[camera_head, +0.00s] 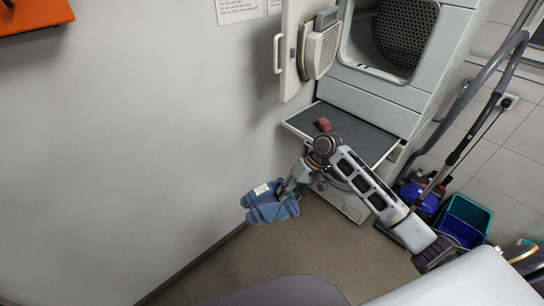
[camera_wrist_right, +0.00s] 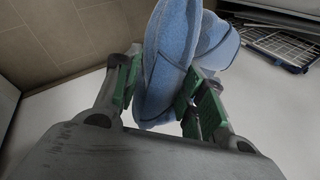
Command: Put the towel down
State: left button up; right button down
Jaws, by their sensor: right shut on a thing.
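A blue towel (camera_head: 270,204) hangs from my right gripper (camera_head: 288,187), to the left of the dryer and in front of the pale wall. In the right wrist view the folded blue towel (camera_wrist_right: 166,62) is pinched between the green-padded fingers of my right gripper (camera_wrist_right: 158,95). My right arm comes in from the lower right and crosses in front of the dryer's lower part. The towel is held above the brown tiled floor. My left gripper is not in view.
The stacked dryer (camera_head: 375,100) stands at the upper right with its door (camera_head: 291,48) open. A dark pull-out shelf (camera_head: 350,135) holds a small red object (camera_head: 323,124). An orange surface (camera_head: 32,14) shows at the top left.

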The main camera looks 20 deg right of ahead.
jog(key=shift+a+r, duration=0.1)
jog(key=shift+r, duration=0.05)
jog(key=a+r+n+g, duration=0.2)
jog(key=a+r+n, duration=0.2)
jog(key=a+r, duration=0.3)
jog(key=s+a+r+n+g+h, duration=0.1)
jog(key=a+r+n, duration=0.3)
jog(key=r, duration=1)
jog(key=shift+a+r+g, duration=0.2)
jog(key=shift+a+g, duration=0.2)
jog(key=shift+a, duration=1.5)
